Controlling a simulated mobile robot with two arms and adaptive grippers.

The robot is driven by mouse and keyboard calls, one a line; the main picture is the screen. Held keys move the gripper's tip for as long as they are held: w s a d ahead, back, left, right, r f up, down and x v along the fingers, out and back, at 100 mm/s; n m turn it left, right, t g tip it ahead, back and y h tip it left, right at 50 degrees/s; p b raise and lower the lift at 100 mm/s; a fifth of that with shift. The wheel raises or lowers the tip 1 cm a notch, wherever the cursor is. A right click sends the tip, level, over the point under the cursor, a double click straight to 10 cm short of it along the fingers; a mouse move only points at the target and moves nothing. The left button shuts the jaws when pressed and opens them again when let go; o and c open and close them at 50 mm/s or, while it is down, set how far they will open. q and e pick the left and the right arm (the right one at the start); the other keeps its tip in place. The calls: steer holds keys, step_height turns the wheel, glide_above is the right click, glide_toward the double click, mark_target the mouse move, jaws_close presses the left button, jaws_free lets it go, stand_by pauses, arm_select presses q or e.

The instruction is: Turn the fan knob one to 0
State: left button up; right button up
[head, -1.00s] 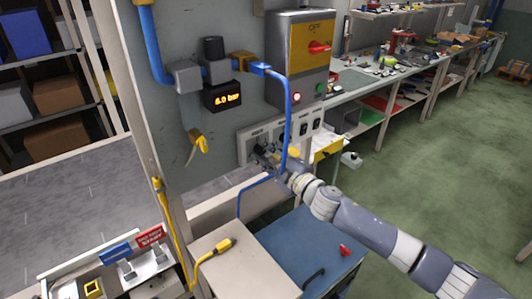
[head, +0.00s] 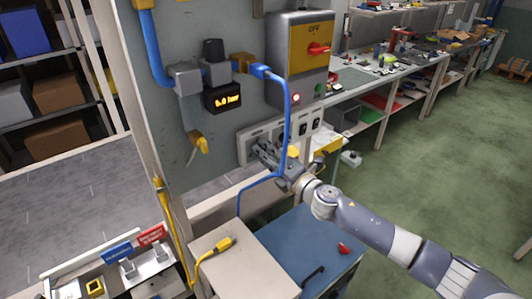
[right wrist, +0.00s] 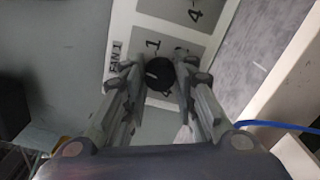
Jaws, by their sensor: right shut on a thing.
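The fan knob one (right wrist: 159,73) is a small round black knob on a pale panel, under a "FAN 1" label in the right wrist view. Numbers 1 and 4 show on the grey scale plates beside it. My right gripper (right wrist: 158,70) has its two fingers on either side of the knob and is shut on it. In the head view my right gripper (head: 262,150) is at the left part of the switch panel (head: 244,146) and hides the knob. I cannot read the knob's exact setting. My left gripper is not in view.
A blue hose (head: 286,115) hangs in front of the panel, close to my right wrist. A grey and yellow box with a red switch (head: 319,48) is above. A blue cabinet (head: 300,245) stands below. Green floor is clear at right.

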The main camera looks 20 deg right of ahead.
steer(key=shift+n, duration=0.9)
steer(key=o, duration=1)
steer(key=shift+o, duration=0.2)
steer(key=shift+s, duration=0.15)
steer(key=v, duration=1.1)
steer(key=shift+s+d, duration=0.15)
steer(key=shift+s, duration=0.2)
